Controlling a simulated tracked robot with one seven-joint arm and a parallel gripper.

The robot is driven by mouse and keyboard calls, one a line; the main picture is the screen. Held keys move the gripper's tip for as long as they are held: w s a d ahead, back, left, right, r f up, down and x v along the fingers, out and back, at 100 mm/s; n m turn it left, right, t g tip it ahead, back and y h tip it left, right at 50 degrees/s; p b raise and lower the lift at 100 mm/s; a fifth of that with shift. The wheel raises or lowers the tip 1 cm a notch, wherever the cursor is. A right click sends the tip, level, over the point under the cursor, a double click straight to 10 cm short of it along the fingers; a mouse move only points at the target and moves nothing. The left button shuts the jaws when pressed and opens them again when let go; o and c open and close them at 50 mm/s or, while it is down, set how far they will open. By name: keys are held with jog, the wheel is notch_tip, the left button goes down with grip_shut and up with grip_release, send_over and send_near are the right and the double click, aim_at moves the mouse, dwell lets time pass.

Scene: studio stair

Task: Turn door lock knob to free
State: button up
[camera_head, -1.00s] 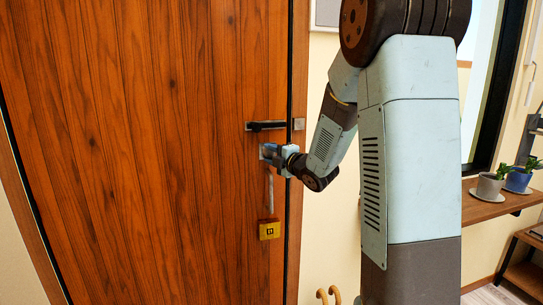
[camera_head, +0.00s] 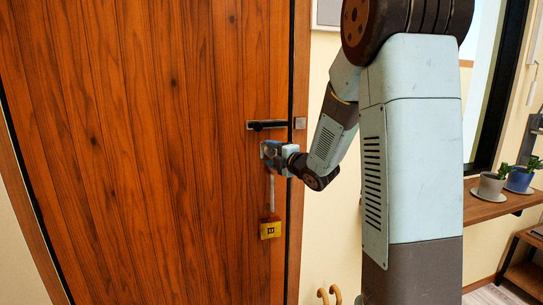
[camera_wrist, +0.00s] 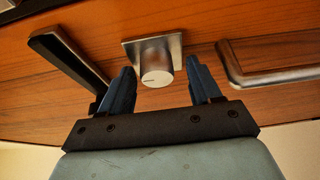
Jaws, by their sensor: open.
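The lock knob (camera_wrist: 156,76) is a round silver knob on a square metal plate, seen in the wrist view with a dark line on its face. My gripper (camera_wrist: 157,80) is open, with one blue finger on each side of the knob; gaps show between fingers and knob. The knob is hidden there by the gripper.
Potted plants (camera_head: 491,186) stand on a shelf at the right.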

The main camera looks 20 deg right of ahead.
jog(key=v, duration=1.3)
jog(key=shift+s+d, duration=0.15)
jog(key=shift+s, duration=0.2)
jog(key=s+d+r+m+g+h, duration=0.1)
jog(key=s+m+g+h, duration=0.1)
jog(key=s+m+h, duration=0.35)
jog(key=s+d+r+m+g+h, duration=0.2)
jog(key=m+h, duration=0.1)
jog(key=m, duration=0.6)
jog(key=s+a+f+m+g, duration=0.1)
jog(key=s+a+m+g, duration=0.2)
jog(key=s, duration=0.6)
jog(key=s+a+m+g+y, duration=0.1)
jog(key=s+a+m+g, duration=0.3)
jog(key=s, duration=0.5)
jog(key=shift+s+a+f+m, duration=0.25)
jog(key=shift+a+f+m, duration=0.15)
jog(key=shift+a+m, duration=0.2)
jog(key=shift+y, duration=0.25)
